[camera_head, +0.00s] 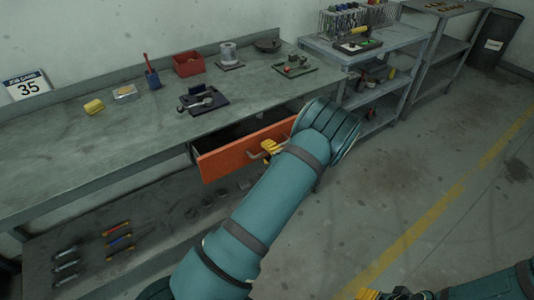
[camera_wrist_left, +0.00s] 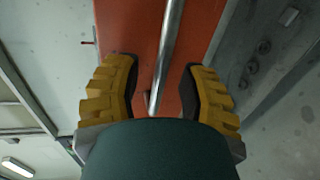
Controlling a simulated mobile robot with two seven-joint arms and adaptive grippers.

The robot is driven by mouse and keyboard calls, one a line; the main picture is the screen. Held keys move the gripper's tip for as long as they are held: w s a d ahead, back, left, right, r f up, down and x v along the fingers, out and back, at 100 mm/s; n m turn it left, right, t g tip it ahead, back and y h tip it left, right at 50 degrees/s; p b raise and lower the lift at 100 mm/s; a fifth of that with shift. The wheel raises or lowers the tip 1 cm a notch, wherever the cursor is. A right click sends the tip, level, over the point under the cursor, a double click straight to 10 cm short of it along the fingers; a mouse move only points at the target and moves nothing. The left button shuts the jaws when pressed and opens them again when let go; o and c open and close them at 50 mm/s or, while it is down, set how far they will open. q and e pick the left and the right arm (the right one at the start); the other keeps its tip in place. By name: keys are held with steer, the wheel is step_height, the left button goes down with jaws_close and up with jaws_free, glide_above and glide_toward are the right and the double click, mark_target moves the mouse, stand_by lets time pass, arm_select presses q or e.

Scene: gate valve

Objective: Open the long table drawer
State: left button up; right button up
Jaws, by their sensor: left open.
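The long table drawer (camera_head: 226,160) has an orange front and is partly pulled out, with its dark inside showing behind the front. In the left wrist view the orange front (camera_wrist_left: 133,35) fills the upper middle. Its metal bar handle (camera_wrist_left: 168,50) runs lengthwise between the two yellow fingers. My left gripper (camera_head: 268,150) is at the drawer front. In the wrist view the left gripper (camera_wrist_left: 160,72) is open, one finger on each side of the handle, with gaps to both. My right gripper (camera_head: 384,295) shows only as yellow bits at the bottom edge; its jaws are unclear.
The workbench (camera_head: 75,150) carries a red bin (camera_head: 188,64), a yellow block (camera_head: 94,107) and a dark tray with a tool (camera_head: 202,100). A lower shelf (camera_head: 165,228) holds tools. A shelf cart (camera_head: 385,50) stands at right. The floor (camera_head: 430,180) in front is clear.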

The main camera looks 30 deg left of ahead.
arm_select(q)
steer(key=shift+w+a, duration=0.15)
steer(key=shift+a, duration=0.15)
jaws_close()
steer(key=f+p+v, duration=0.3)
steer(key=p+v, duration=0.1)
steer(key=v, duration=1)
steer(key=shift+s+d, duration=0.3)
steer(key=shift+d, duration=0.25)
jaws_free()
